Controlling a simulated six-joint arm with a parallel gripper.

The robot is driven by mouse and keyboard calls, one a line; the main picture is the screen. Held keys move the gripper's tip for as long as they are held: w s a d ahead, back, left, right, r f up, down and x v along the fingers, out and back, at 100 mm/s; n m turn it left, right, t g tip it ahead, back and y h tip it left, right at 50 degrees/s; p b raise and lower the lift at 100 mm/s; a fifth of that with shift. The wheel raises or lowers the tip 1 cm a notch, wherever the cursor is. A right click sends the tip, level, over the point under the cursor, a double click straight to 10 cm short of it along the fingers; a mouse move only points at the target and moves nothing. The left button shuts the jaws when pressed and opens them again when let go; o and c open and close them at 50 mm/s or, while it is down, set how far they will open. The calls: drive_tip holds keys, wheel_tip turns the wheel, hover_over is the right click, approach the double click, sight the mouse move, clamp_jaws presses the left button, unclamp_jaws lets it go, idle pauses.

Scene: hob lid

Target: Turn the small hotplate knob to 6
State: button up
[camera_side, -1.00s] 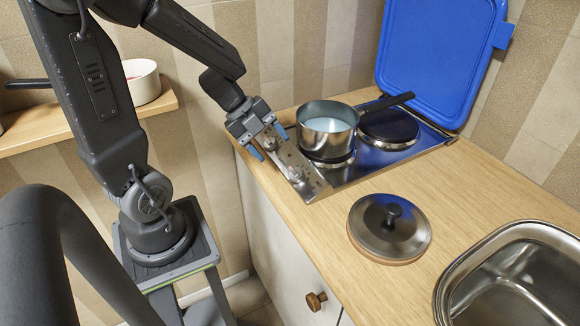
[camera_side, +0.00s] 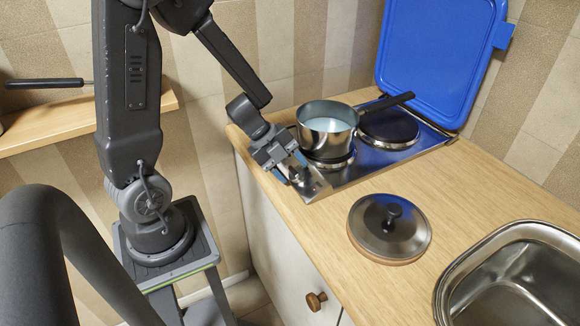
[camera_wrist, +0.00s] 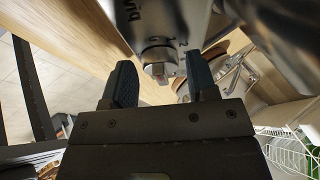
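The steel hob (camera_side: 345,170) is set into the wooden worktop, with its control panel along the front left edge. In the wrist view my gripper (camera_wrist: 160,82) is open, with one dark finger on each side of a metal knob (camera_wrist: 158,68). The knob lies ahead between the fingertips, with gaps visible on both sides. I cannot read its setting. A steel saucepan (camera_side: 327,126) with pale liquid stands on the front hotplate; the dark rear hotplate (camera_side: 388,126) is bare.
The raised blue hob lid (camera_side: 436,55) stands at the back. A steel pan lid (camera_side: 389,228) lies on the worktop (camera_side: 445,195), left of the sink (camera_side: 515,275). The saucepan stands close to my gripper, its handle (camera_side: 385,102) pointing away to the back right.

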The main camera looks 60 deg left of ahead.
drive_tip(key=c, duration=0.7)
drive_tip(key=m+g, duration=0.1)
drive_tip(key=m, duration=0.3)
drive_tip(key=shift+w+r+m+g, duration=0.1)
drive_tip(key=shift+w+m+g, duration=0.05)
drive_tip(key=shift+m+g, duration=0.2)
drive_tip(key=o, duration=0.9)
drive_tip(key=shift+y, duration=0.3)
drive_tip(key=v, duration=1.3)
drive_tip(key=shift+a+r, duration=0.2)
drive_tip(key=shift+r, duration=0.15)
